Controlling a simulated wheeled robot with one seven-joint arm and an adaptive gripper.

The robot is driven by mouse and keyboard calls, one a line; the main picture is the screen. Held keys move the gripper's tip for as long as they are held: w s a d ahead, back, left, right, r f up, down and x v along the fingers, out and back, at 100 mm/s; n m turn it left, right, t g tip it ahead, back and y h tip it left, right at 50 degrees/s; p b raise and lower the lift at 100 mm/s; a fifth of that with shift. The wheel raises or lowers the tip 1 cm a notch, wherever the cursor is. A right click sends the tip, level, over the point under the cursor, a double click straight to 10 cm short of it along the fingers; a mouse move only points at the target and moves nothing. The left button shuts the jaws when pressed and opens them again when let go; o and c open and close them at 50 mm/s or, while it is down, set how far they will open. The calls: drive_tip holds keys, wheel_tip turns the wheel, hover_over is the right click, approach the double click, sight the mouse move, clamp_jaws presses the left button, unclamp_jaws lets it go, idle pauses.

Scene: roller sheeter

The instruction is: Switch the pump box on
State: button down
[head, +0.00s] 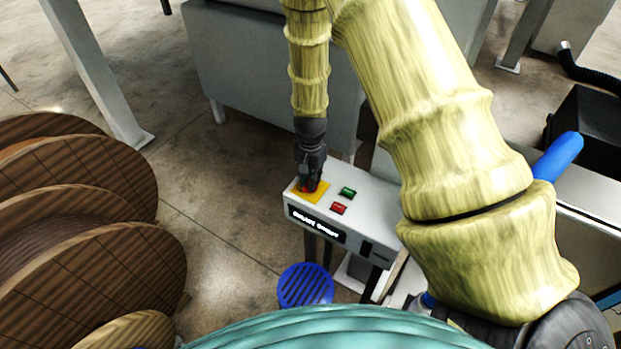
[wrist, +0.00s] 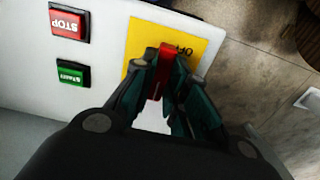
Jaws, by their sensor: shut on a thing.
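The pump box (head: 318,217) is a white panel box on dark legs, with a dark label on its front edge. Its top carries a yellow plate (wrist: 205,30) with the letters "OFF" on it and a red switch handle (wrist: 163,66) at its middle. My gripper (head: 309,184) points down over the yellow plate. In the wrist view its dark green fingers (wrist: 166,85) are shut on the red handle, one on each side. The handle's lower part and part of the plate are hidden by the fingers.
A green START button (head: 347,193) and a red STOP button (head: 338,209) sit right beside the yellow plate. A blue slatted round stool top (head: 305,285) stands below the box. Wooden reels (head: 120,262) fill the left. Concrete floor lies open between.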

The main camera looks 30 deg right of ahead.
drive_tip(key=c, duration=1.4)
unclamp_jaws()
wheel_tip(320, 180, up, 12)
drive_tip(key=shift+f, duration=0.1)
